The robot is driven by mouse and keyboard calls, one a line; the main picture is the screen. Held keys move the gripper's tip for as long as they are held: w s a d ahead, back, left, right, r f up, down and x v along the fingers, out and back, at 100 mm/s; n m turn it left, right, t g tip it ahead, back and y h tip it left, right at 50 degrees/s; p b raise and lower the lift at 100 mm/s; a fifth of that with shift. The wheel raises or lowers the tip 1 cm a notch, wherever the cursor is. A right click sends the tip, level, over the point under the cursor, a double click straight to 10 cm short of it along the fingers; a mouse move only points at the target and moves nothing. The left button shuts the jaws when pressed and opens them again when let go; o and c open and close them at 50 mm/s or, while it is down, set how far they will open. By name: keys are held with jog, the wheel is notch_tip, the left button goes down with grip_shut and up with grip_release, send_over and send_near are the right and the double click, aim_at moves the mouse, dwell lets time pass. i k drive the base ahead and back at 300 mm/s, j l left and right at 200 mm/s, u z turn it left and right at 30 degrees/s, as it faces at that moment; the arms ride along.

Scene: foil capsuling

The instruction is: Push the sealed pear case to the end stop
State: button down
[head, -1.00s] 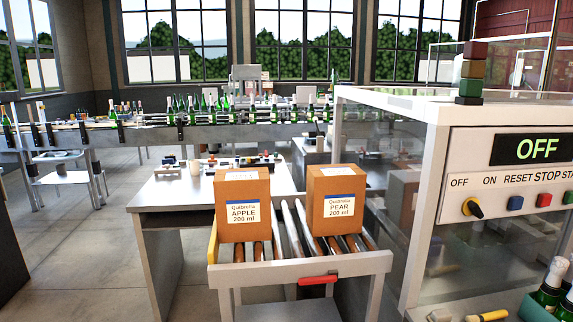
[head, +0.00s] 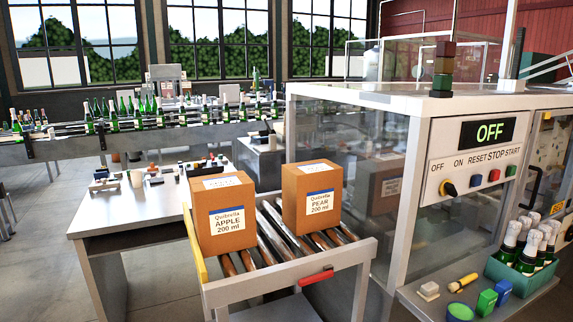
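The pear case (head: 313,200) is a closed brown carton with a white and blue label reading "Quibrella PEAR 200 ml". It stands upright on the right side of the roller conveyor (head: 266,243), with a pale strip on its top. The apple case (head: 222,214), a similar carton, stands to its left on the same rollers, with a gap between them. I cannot tell whether this bar is the end stop. My gripper is not in view.
A glass-walled machine (head: 350,130) stands close on the right, its panel (head: 480,165) reading OFF. A shelf at lower right holds a crate of bottles (head: 525,268) and small items. A grey worktable (head: 130,215) is at left. Open floor (head: 45,270) shows at far left.

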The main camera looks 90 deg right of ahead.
aim_at(312, 191)
jog(key=i+z, duration=0.35)
jog(key=i+j+z, duration=0.15)
jog(key=i+z, duration=0.2)
jog(key=i, duration=0.2)
jog(key=i+j+z, duration=0.2)
jog(key=i+z, duration=0.15)
jog(key=i+l+z, duration=0.1)
jog(key=i+z, duration=0.15)
jog(key=z, duration=0.2)
jog(key=i+z, duration=0.25)
jog(key=z, duration=0.2)
jog(key=i+z, duration=0.25)
jog(key=z, duration=0.2)
jog(key=i+j+z, duration=0.2)
jog(key=z, duration=0.25)
jog(key=i+z, duration=0.2)
jog(key=z, duration=0.2)
jog(key=i+z, duration=0.15)
jog(key=z, duration=0.25)
jog(key=i+j+z, duration=0.15)
jog(key=z, duration=0.25)
jog(key=i+j+z, duration=0.15)
jog(key=z, duration=0.2)
